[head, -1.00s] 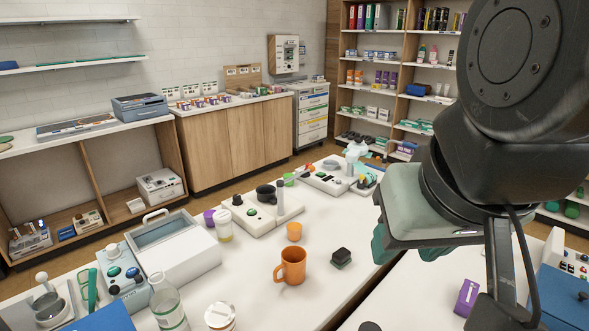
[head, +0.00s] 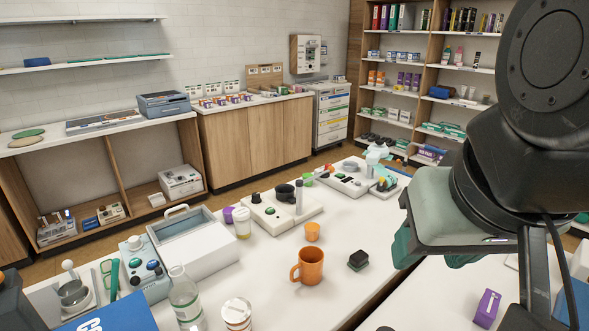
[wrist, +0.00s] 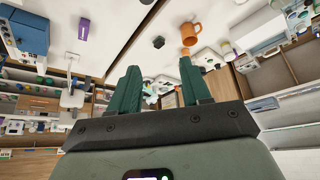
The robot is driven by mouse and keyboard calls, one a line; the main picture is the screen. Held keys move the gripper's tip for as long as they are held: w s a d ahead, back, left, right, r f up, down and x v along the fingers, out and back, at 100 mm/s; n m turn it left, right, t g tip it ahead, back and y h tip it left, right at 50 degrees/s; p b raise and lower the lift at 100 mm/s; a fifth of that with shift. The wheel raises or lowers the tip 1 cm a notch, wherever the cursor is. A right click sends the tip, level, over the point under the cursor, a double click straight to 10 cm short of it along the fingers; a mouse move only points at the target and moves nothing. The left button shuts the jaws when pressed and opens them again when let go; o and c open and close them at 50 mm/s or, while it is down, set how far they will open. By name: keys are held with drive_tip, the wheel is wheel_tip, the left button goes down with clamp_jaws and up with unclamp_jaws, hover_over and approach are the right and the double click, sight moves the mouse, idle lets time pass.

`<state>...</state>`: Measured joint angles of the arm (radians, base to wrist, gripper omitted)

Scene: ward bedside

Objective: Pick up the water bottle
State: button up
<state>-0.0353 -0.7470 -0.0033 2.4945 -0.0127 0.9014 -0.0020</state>
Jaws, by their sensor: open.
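The water bottle (head: 186,298) is clear with a green-edged label and stands upright on the white table at the lower left of the head view. My gripper (wrist: 160,82) shows in the wrist view with its two green fingers apart and nothing between them. In the head view my arm fills the right side, and the gripper's fingers are mostly hidden behind its body. The gripper is far to the right of the bottle and above the tables. I cannot make out the bottle in the wrist view.
A white tub (head: 236,314) stands just right of the bottle, with a blue box (head: 108,316) to its left. A grey-lidded case (head: 192,245) is behind it. An orange mug (head: 309,266) and a small dark block (head: 358,260) stand farther right. The table between mug and tub is clear.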

drive_tip(key=o, duration=0.8)
drive_tip(key=shift+c, duration=0.2)
